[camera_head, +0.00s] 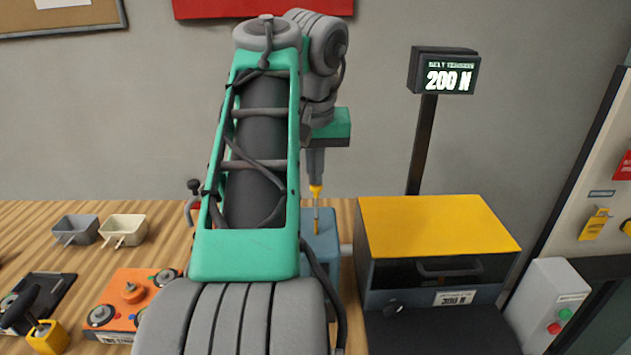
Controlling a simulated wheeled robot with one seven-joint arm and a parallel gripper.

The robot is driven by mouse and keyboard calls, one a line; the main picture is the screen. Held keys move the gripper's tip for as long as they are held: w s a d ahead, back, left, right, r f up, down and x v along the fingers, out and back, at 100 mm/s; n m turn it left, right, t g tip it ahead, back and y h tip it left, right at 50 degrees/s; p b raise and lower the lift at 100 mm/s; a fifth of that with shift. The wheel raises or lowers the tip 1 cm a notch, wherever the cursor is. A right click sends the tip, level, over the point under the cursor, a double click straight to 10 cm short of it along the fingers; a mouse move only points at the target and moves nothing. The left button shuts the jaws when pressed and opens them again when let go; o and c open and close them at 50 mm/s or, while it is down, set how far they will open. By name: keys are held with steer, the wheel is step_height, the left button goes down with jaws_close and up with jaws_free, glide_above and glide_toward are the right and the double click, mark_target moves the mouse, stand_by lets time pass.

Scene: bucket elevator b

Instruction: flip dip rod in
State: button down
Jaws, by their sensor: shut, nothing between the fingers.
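A thin upright rod with a yellow upper end (316,191), which looks like the dip rod, stands over a blue-grey box (323,250). Its lower part overlaps the box in the picture; I cannot tell how deep it sits. My gripper (316,181) points straight down, shut and empty, right above the yellow end. I cannot tell whether its tips touch it. My own arm hides the left part of the box.
Right of the box stands a dark cabinet with a yellow lid (435,222) and a post with a "200 N" display (444,74). Two small buckets (123,230) and an orange unit with knobs (128,297) lie on the wooden bench at left.

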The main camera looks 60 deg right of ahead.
mark_target(313, 188)
step_height(313, 188, down, 10)
steer(key=b, duration=1)
steer(key=shift+f, duration=0.1)
step_height(313, 188, up, 6)
steer(key=p, duration=0.5)
steer(key=shift+w+a+p, duration=0.1)
steer(key=shift+a+p, duration=0.05)
steer(key=shift+p, duration=0.25)
steer(key=p+v, duration=0.7)
steer(key=v, duration=0.1)
steer(key=shift+a, duration=0.15)
